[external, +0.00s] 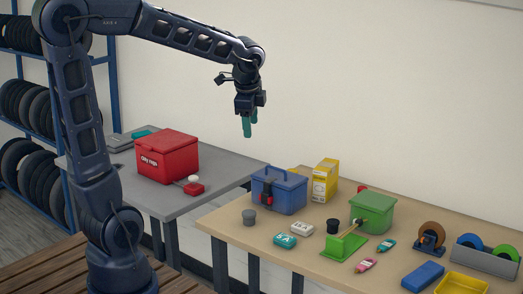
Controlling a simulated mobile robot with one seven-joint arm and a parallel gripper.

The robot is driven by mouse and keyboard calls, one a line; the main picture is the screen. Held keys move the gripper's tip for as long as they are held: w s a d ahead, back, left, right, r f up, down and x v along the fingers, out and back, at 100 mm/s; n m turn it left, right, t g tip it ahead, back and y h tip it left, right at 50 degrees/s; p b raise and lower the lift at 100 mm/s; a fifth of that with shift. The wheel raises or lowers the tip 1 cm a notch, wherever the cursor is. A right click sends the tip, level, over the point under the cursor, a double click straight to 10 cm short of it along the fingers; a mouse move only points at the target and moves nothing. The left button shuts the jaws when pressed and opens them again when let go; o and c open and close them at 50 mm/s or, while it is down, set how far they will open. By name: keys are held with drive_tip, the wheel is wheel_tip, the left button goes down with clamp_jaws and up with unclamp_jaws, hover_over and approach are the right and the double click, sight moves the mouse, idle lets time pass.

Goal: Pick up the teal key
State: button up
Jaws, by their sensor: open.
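A small teal key-like piece (387,245) lies flat on the wooden table, right of the green stand. A pink piece of similar shape (366,265) lies in front of it. The view is too small to be certain that the teal piece is the key. My gripper (249,126) has teal fingers and points down, well above the gap between the two tables and up and left of the teal piece. It is open, and nothing shows between the fingers.
The wooden table (228,226) also bears a blue toolbox (279,191), a green box (373,211), a green stand (344,246), a teal-and-white item (285,240), a tape dispenser (429,238) and a yellow tray (462,285). A red box (167,157) stands on the grey table (222,180).

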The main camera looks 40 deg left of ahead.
drive_tip(key=w+d+f+m, duration=0.4)
drive_tip(key=w+d+m, duration=0.2)
drive_tip(key=w+d, duration=0.1)
drive_tip(key=m+g+h, duration=0.2)
drive_tip(key=m+g, duration=0.1)
drive_tip(key=m, duration=1.4)
hover_over(383, 246)
wheel_tip(383, 246, down, 21)
wheel_tip(383, 246, down, 11)
drive_tip(key=shift+r, duration=0.2)
drive_tip(key=c, duration=1.1)
drive_tip(key=shift+o, duration=0.2)
drive_tip(key=shift+r, duration=0.15)
